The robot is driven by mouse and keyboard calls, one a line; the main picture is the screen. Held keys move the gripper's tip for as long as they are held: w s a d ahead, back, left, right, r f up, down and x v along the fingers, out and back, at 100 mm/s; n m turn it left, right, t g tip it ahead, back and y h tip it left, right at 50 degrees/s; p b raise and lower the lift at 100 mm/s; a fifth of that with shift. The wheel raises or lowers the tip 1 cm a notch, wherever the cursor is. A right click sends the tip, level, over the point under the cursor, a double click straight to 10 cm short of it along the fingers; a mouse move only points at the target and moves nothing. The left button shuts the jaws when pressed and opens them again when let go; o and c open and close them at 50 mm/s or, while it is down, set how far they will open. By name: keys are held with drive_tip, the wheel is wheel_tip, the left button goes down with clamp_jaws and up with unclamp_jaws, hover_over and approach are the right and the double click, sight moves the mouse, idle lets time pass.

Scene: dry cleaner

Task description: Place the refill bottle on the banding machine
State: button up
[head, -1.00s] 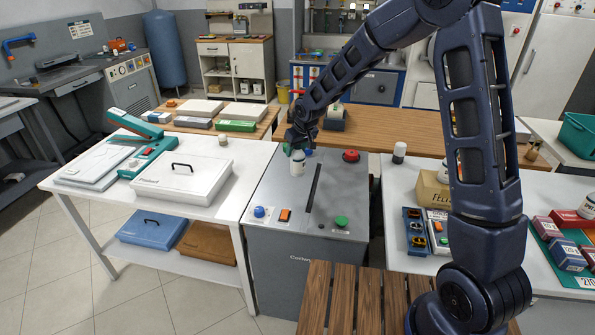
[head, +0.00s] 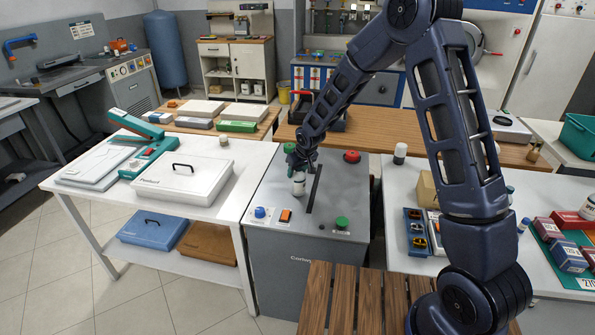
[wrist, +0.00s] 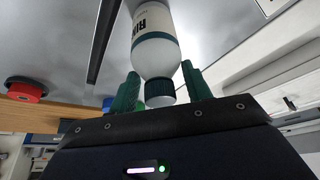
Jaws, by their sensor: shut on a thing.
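The refill bottle (head: 298,186) is small and white with a dark cap. It is upright over the left part of the grey top of the banding machine (head: 265,190), left of the dark slot. My gripper (head: 300,168) points down at it from above and is shut on it near the cap. In the wrist view, the bottle (wrist: 155,45) with its dark lettering and cap is between the green fingers of my gripper (wrist: 162,92). I cannot tell whether its base touches the top.
On the machine top are a blue knob (head: 260,212), an orange switch (head: 285,216), a green button (head: 341,222) and a red button (head: 352,156). A white table (head: 110,185) with a white case stands left. A cluttered table (head: 393,185) stands right.

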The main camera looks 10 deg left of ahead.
drive_tip(key=shift+f, duration=0.1)
drive_tip(key=o, duration=1.5)
drive_tip(key=v, duration=1.2)
